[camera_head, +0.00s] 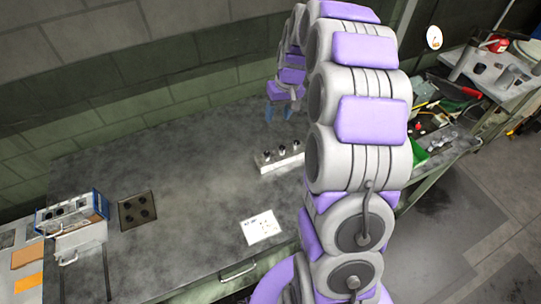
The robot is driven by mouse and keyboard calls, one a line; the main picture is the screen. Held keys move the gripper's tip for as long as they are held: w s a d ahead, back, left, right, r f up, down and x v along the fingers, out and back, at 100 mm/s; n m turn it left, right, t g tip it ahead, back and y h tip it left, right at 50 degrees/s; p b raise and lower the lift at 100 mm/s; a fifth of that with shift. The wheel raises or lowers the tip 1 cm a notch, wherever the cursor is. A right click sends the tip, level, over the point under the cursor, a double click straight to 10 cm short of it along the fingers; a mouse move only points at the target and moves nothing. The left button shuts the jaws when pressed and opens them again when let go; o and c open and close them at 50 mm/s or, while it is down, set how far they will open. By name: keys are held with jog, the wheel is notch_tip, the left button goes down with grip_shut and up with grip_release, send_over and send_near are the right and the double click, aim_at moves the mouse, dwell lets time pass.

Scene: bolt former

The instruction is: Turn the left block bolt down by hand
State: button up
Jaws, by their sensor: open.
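A pale block (277,164) sits on the dark workbench (190,190), with three dark bolts standing up from its top. The left block bolt (266,155) is at the block's left end; the middle bolt (281,151) and right bolt (295,145) stand beside it. How deep each one sits is too small to tell. My gripper (281,114) hangs with blue fingers pointing down, behind the block in the picture and apart from it. It is open and holds nothing visible. My arm hides the bench just right of the block.
A white printed sheet (261,228) lies in front of the block. A dark plate with holes (137,210) and a blue-and-white box (75,212) are at the left. A brick wall stands behind. Cluttered shelves (490,75) are at the right.

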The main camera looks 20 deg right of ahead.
jog(key=s+d+f+n+y+b, duration=0.1)
jog(key=s+d+n+b, duration=0.1)
jog(key=n+b, duration=0.35)
jog(key=n+t+b, duration=0.1)
jog(key=n+b, duration=0.4)
jog(key=n, duration=0.2)
send_near(268, 153)
jog(key=shift+y, duration=0.4)
jog(key=x, duration=0.7)
jog(key=shift+d+f, duration=0.25)
jog(key=shift+f, duration=0.2)
jog(key=shift+c, duration=0.3)
jog(key=shift+r, duration=0.1)
grip_shut()
